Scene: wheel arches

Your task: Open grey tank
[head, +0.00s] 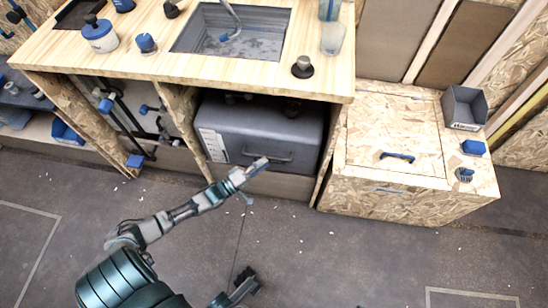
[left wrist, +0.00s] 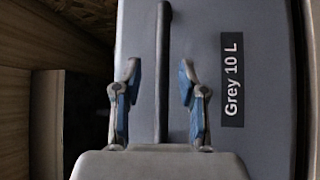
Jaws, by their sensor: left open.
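The grey tank (head: 260,125) sits in the open bay under the sink counter, with a bar handle (head: 280,157) on its front. My left gripper (head: 255,170) is in front of the tank, near the left part of this handle. In the left wrist view my left gripper (left wrist: 157,78) is open, its blue-padded fingers on either side of the handle bar (left wrist: 163,45). The fingers look apart from the bar. A dark "Grey 10 L" label (left wrist: 232,80) shows on the tank front (left wrist: 265,120). A dark gripper at the bottom, seemingly my right one (head: 238,288), is too unclear to judge.
The wooden counter (head: 160,60) overhangs the tank, with a sink (head: 232,30) above. Wooden bay walls stand close on both sides. A chipboard box (head: 395,140) with a blue handle (head: 397,156) stands right. The floor (head: 330,250) in front is clear.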

